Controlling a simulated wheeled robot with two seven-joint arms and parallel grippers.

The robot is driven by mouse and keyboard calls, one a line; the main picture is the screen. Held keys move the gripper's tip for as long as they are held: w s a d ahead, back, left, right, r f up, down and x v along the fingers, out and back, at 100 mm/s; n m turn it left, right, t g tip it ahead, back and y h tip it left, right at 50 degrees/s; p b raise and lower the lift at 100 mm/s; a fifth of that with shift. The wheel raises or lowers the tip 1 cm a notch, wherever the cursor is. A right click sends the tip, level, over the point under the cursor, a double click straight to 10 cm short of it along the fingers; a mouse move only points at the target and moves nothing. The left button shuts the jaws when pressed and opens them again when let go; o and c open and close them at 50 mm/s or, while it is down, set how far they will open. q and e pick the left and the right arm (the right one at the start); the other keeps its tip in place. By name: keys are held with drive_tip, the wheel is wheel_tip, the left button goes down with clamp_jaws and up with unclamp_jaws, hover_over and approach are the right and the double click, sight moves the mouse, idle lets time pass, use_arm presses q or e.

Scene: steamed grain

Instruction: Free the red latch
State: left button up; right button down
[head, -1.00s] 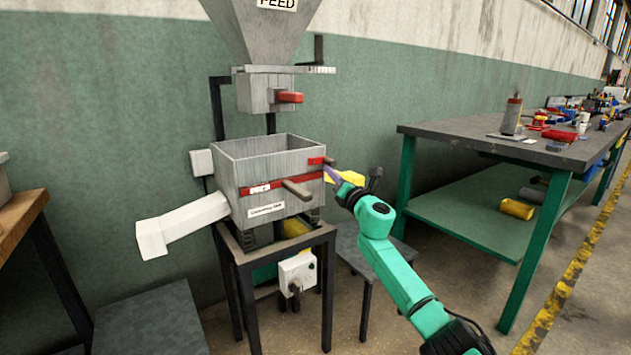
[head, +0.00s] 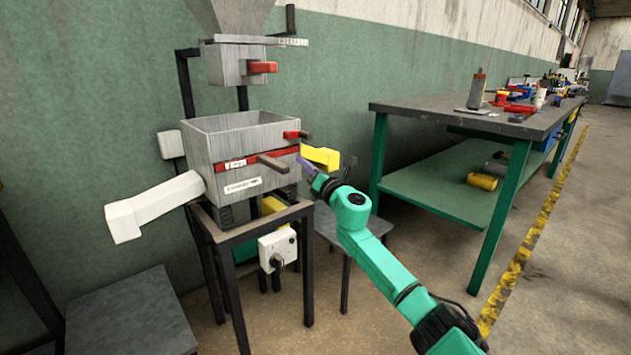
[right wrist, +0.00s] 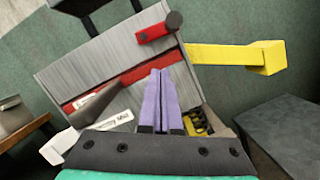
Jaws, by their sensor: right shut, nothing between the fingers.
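The red latch (head: 291,135) sits at the upper right of the front of a grey metal box (head: 235,140), with a dark knob (head: 305,135) at its right end. In the wrist view the closed fingertips (right wrist: 160,72) point at the red band (right wrist: 175,58). My left gripper is out of view.
A dark handle (head: 272,163) sticks out of the box front. A yellow spout (head: 321,157) juts right behind my fingers, a white chute (head: 155,205) left. A hopper outlet with a red tab (head: 262,67) hangs above. A cluttered workbench (head: 440,110) stands right.

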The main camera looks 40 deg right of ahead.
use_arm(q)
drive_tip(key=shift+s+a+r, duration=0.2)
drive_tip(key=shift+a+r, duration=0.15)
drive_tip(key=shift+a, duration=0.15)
use_arm(e)
drive_tip(key=v, duration=0.7)
drive_tip(key=shift+s, duration=0.15)
drive_tip(key=shift+r, duration=0.1)
